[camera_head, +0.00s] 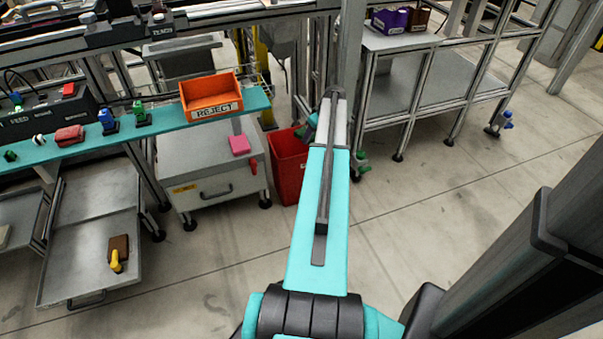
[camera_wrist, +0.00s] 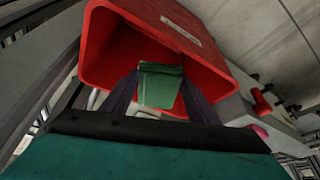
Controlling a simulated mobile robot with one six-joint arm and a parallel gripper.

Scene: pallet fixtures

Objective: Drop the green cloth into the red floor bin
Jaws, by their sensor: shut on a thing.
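The red floor bin (camera_head: 286,172) stands on the floor just left of my arm in the head view, partly hidden behind the arm. In the wrist view the red bin (camera_wrist: 104,50) fills the upper middle with its open mouth facing my gripper. My gripper (camera_wrist: 160,78) is shut on the green cloth (camera_wrist: 159,88), which sits between the two dark fingers. The cloth and fingertips appear in front of the bin's mouth; their exact depth cannot be told. In the head view my gripper is mostly hidden behind my arm.
A grey cabinet (camera_head: 208,168) with a pink block (camera_head: 239,144) on it stands left of the bin. A teal shelf (camera_head: 165,124) holds an orange REJECT bin (camera_head: 210,96). A metal table frame (camera_head: 428,72) stands to the right. The floor (camera_head: 440,200) in front is clear.

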